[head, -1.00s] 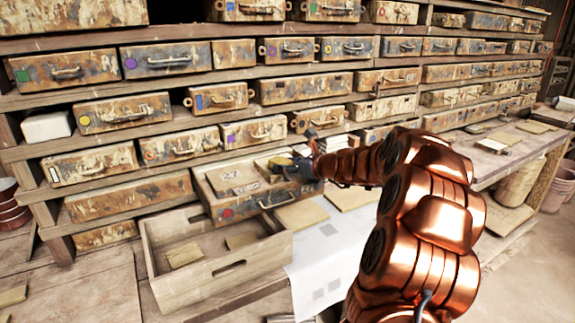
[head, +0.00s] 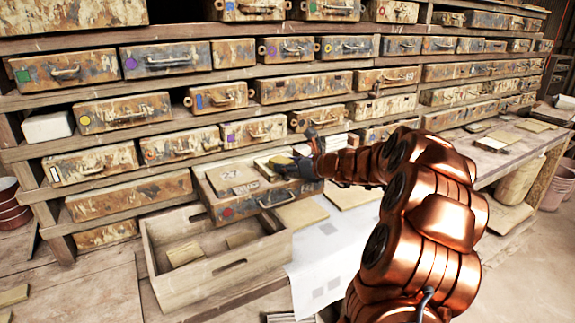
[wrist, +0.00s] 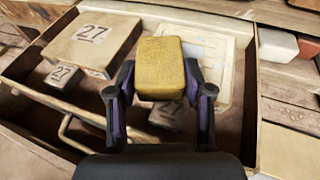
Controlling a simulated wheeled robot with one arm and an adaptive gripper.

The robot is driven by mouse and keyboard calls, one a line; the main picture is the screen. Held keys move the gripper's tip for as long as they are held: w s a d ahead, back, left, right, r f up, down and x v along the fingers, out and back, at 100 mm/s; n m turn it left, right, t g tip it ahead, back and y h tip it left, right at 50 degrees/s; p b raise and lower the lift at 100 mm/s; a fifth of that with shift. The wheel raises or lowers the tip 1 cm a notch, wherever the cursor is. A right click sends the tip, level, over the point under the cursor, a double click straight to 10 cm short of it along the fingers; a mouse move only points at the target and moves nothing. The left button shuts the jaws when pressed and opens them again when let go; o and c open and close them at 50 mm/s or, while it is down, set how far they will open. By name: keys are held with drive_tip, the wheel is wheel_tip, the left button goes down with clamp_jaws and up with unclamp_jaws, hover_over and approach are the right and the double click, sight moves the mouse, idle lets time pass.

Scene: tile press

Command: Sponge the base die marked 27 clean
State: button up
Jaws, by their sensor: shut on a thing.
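My gripper (wrist: 160,75) is shut on a yellow sponge (wrist: 161,60) and holds it over an open drawer (wrist: 58,108). In the head view my gripper (head: 298,166) is above the right part of this drawer (head: 235,207). A large tan block marked 27 (wrist: 92,38) lies at the left in the drawer. A pale slab with lighter square patches (wrist: 216,62) lies at the right, partly hidden behind the sponge and a finger. A small block marked 27 (wrist: 62,76) and another small block (wrist: 168,116) lie nearer. I cannot tell which piece is the base die, nor whether the sponge touches the slab.
A wooden crate (head: 153,262) with a few flat pieces stands below the drawer. Shelves of closed, paint-worn drawers (head: 123,112) fill the wall behind. A white sheet (head: 318,262) and tan boards (head: 352,193) lie right of the crate. Blocks (wrist: 278,45) sit beyond the drawer's right wall.

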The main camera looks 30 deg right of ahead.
drive_tip(key=shift+f, duration=0.45)
idle(0.3)
drive_tip(key=shift+w+r, duration=0.1)
drive_tip(key=shift+w+r+p, duration=0.1)
drive_tip(key=shift+w+p, duration=0.35)
drive_tip(key=shift+w, duration=0.25)
drive_tip(key=shift+w, duration=0.2)
drive_tip(key=shift+w+f+p, duration=0.25)
drive_tip(key=shift+w+p, duration=0.15)
drive_tip(key=shift+w, duration=0.05)
drive_tip(key=shift+w+f, duration=0.15)
drive_tip(key=shift+w, duration=0.05)
